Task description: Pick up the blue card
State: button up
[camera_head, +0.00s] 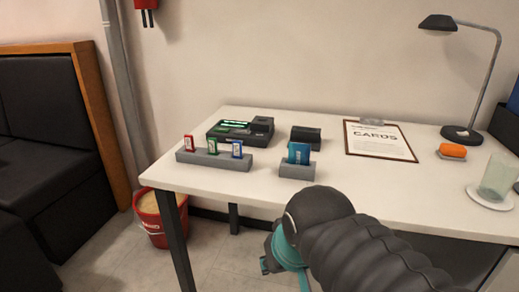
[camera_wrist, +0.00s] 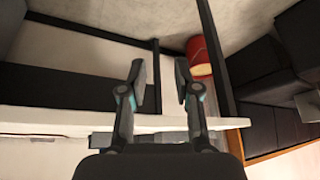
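A long grey holder (camera_head: 215,161) on the white table carries three small upright tags, red (camera_head: 189,142), green (camera_head: 212,146) and blue (camera_head: 237,149), the blue one at its right end. A shorter grey holder (camera_head: 297,171) to the right has a blue-teal card (camera_head: 299,152) standing upright in it. I cannot tell which of the two blue pieces is the blue card. My gripper (camera_wrist: 160,82) is open and empty in the wrist view. In the head view it is mostly hidden behind my arm, in front of the table edge, apart from both holders.
A dark machine (camera_head: 238,130) and a small black box (camera_head: 306,137) stand behind the holders. A framed "CARDS" sheet (camera_head: 379,141), orange item (camera_head: 452,151), lamp (camera_head: 461,132) and glass (camera_head: 497,176) are to the right. A red bucket (camera_head: 152,221) stands on the floor at left.

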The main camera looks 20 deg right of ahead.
jog(key=w+d+r+m+g, duration=0.2)
jog(key=w+d+r+m, duration=0.3)
jog(key=w+r+m, duration=0.25)
jog(key=w+d+r+m+g+p, duration=0.1)
jog(key=w+d+r+m+g, duration=0.1)
jog(key=w+d+r+m, duration=0.4)
jog(key=w+d+r+m+g, duration=0.1)
jog(key=w+d+r+m, duration=0.2)
jog(key=w+r+m, duration=0.6)
jog(key=m+b, duration=0.2)
send_over(299, 151)
jog(key=shift+n, duration=0.25)
notch_tip(299, 151, down, 7)
jog(key=shift+s+a+f, duration=0.1)
jog(key=shift+a+f, duration=0.05)
jog(key=shift+f, duration=0.05)
jog(key=shift+d+f+b, duration=0.2)
jog(key=shift+f+b, duration=0.45)
jog(key=shift+f, duration=2)
grip_shut()
